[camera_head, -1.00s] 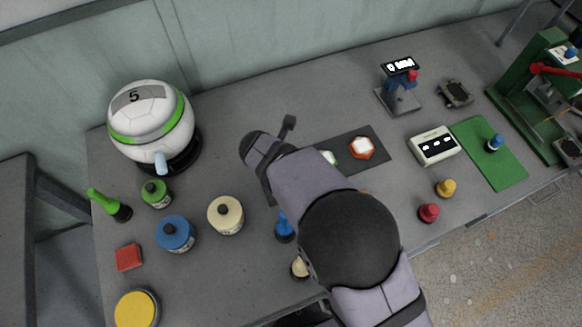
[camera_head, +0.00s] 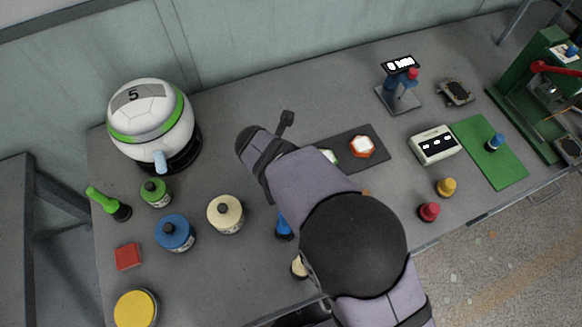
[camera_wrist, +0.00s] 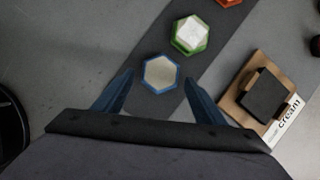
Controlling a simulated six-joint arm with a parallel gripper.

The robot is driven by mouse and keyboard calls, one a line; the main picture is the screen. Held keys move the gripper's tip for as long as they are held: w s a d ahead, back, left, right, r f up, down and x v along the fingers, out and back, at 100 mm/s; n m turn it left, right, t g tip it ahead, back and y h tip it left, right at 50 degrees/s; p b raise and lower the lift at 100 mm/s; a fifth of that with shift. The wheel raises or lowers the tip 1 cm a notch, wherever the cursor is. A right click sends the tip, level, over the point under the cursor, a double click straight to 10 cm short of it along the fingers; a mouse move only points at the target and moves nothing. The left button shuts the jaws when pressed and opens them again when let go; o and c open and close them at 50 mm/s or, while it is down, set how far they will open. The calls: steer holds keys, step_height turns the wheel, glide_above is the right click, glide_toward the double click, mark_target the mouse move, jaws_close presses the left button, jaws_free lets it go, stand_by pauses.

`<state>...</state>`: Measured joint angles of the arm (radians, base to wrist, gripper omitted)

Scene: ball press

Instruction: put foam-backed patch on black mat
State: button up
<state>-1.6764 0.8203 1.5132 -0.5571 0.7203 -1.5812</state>
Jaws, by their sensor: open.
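The black mat (camera_head: 350,165) lies on the grey table and runs as a dark strip through the wrist view (camera_wrist: 222,45). In the wrist view, a blue-rimmed, pale-topped hexagonal patch (camera_wrist: 161,73) lies flat on the mat. A green-rimmed hexagonal patch (camera_wrist: 190,35) and a red-orange one lie farther along it; they also show in the head view (camera_head: 329,156) (camera_head: 361,147). My gripper (camera_wrist: 160,83) is open, its blue fingers on either side of the blue-rimmed patch with gaps showing. In the head view my arm hides the gripper and this patch. Foam backing cannot be made out.
A brown board with a black block (camera_wrist: 263,95) and a "cream" label lies right of the mat. The white device (camera_head: 433,145), green mat (camera_head: 508,175) and scale (camera_head: 399,98) stand farther right. Tins, including a cream one (camera_head: 225,213), and a ball-shaped machine (camera_head: 152,120) are left.

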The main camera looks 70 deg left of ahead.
steer(key=b+v, duration=0.1)
steer(key=v, duration=0.9)
steer(key=shift+r, duration=0.15)
steer(key=shift+d, duration=0.1)
steer(key=w+d+m+g+h, duration=0.1)
steer(key=w+d+m, duration=0.8)
steer(key=w+d, duration=0.3)
steer(key=w+d+m+h, duration=0.2)
steer(key=w+d+m, duration=0.7)
steer(key=w, duration=0.4)
steer(key=w+d+f+m+g, duration=0.1)
steer(key=w+d+m+g, duration=0.15)
steer(key=d+m, duration=1.35)
steer(key=s+d+f+m, duration=0.1)
steer(key=s+d+m, duration=0.1)
steer(key=d+m, duration=0.2)
steer(key=s+d+m, duration=0.3)
steer(key=d+m, duration=0.1)
steer(key=d, duration=0.6)
steer(key=shift+s+f+y, duration=0.25)
steer(key=shift+f+y, duration=0.15)
